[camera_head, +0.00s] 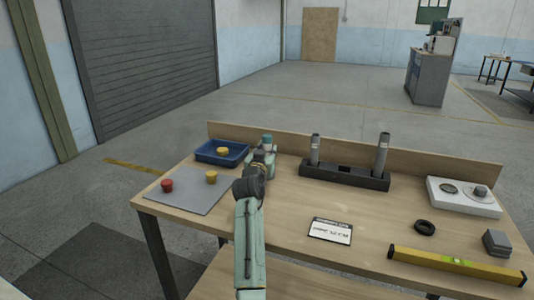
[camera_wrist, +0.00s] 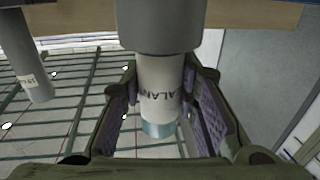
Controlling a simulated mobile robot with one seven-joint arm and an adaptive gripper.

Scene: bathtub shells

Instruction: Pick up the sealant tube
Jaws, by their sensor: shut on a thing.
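In the wrist view my gripper (camera_wrist: 160,84) is shut around a tube (camera_wrist: 160,98) with a grey body, a white band with partly hidden lettering "ALANT", and a pale teal end. I take this as the sealant tube. Two grey tubes stand upright in the holder, a left one (camera_head: 315,149) and a right one (camera_head: 382,152). Another grey, labelled tube (camera_wrist: 30,62) shows at the wrist view's left.
The black holder (camera_head: 345,178) has an empty middle slot. A blue tray (camera_head: 212,158) and grey mat (camera_head: 187,197) are left, with red and yellow pieces. A label card (camera_head: 330,231), black ring (camera_head: 425,227), yellow level (camera_head: 450,264), grey block (camera_head: 497,242) and white panel (camera_head: 462,204) lie right.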

